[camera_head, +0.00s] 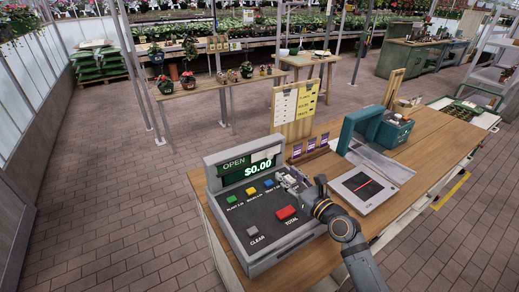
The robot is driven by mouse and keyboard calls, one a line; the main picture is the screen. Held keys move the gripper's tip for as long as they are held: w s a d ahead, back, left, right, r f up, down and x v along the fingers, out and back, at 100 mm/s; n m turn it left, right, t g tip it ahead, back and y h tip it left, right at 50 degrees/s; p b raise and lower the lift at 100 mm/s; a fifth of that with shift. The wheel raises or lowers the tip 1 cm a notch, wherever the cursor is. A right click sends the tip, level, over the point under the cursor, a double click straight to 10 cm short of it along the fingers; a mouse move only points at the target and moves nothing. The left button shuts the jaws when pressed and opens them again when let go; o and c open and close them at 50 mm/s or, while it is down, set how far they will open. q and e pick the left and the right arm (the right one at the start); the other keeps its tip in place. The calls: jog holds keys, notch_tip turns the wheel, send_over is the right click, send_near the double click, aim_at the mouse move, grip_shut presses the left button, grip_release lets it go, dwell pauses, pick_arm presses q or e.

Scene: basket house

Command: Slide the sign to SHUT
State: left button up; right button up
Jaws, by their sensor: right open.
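The sign is a strip along the top of the grey cash register (285,232). The word OPEN (234,163) shows at its left, and a pale sliding cover (262,155) sits over its right part. A green $0.00 display is just below. My right gripper (284,175) is open above the upper right of the register's key panel, below and to the right of the cover and apart from it. Nothing shows between its fingers. My left gripper is not in view.
The register stands on a wooden counter (436,160). A wooden board with notices (295,105) stands behind it. A scanner plate (364,186) and a teal machine (362,125) are to the right. Colored keys, including a red TOTAL key (286,213), lie below the display.

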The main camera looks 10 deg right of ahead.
aim_at(271, 157)
jog(key=shift+w, duration=0.25)
jog(key=x, duration=0.4)
jog(key=r+x, duration=0.1)
jog(key=x, duration=0.1)
jog(key=shift+w+a, duration=0.1)
jog(key=shift+a, duration=0.1)
jog(key=shift+x, duration=1.15)
jog(key=shift+w, duration=0.1)
jog(key=shift+c, duration=0.9)
jog(key=c, duration=0.7)
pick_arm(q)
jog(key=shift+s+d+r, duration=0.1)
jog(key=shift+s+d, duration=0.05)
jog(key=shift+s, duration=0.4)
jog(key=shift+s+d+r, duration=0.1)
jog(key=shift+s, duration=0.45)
pick_arm(e)
grip_shut()
